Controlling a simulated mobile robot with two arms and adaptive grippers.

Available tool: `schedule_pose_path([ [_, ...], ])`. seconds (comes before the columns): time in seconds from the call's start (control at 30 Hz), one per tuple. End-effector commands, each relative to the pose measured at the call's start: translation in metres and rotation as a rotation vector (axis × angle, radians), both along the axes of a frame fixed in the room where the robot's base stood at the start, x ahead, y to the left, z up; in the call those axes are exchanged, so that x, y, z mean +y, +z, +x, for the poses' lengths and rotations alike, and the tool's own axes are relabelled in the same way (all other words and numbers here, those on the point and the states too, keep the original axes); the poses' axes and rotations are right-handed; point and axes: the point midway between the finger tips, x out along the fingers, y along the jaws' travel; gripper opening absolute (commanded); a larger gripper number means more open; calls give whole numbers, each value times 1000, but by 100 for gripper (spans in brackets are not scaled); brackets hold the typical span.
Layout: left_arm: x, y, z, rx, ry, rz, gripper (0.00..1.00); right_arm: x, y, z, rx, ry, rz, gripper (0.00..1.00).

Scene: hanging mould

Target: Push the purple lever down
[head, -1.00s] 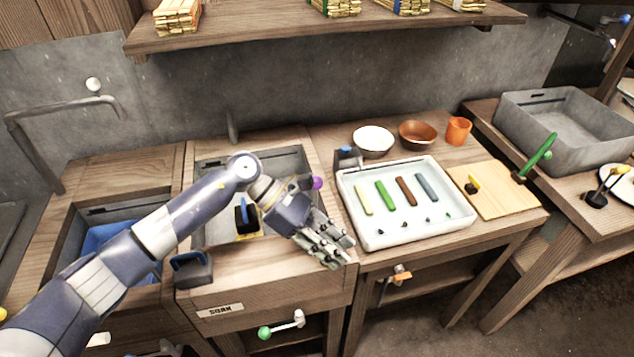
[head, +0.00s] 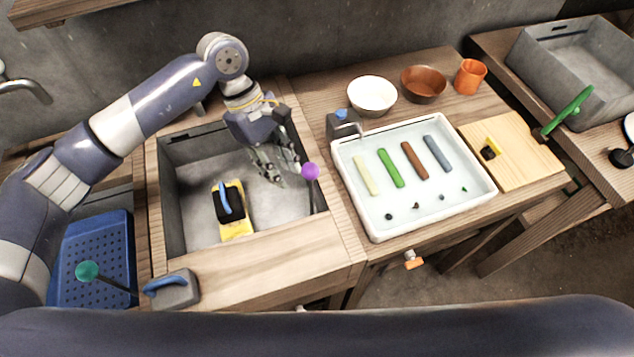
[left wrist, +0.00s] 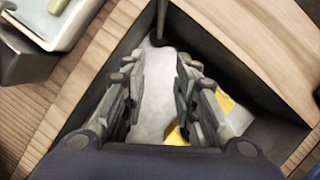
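The purple lever (head: 310,171) has a round purple knob on a dark stem and stands at the right wall of the grey sink basin. It is upright, with its knob at the top. My left gripper (head: 270,176) points down into the basin, just left of the knob, with a small apparent gap. In the left wrist view its two fingers (left wrist: 158,75) are apart with nothing between them. A dark rod (left wrist: 160,24) beyond the fingertips looks like the lever's stem; the knob is not visible there. My right gripper is not in view.
A yellow sponge-like block with a black, blue-handled piece (head: 230,203) lies in the basin (head: 190,228). A grey block with a blue handle (head: 172,289) sits on the front ledge. A teal-knobbed lever (head: 88,271) is at left. A white tray (head: 375,232) stands right.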

Motion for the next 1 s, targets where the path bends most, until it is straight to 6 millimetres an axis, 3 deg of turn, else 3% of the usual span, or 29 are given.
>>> schedule_pose_path([
  [0.2,-39,5,-31,3,-4,-3,27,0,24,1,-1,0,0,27],
  [0.47,-72,3,-57,2,-1,-3,27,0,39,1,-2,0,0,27],
  [0.63,-73,-8,-58,3,1,-1,27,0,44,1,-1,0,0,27],
  [0.93,-73,-11,-58,0,1,-1,27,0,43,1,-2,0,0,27],
  [1.0,-73,-11,-58,0,1,-1,11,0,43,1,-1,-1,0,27],
])
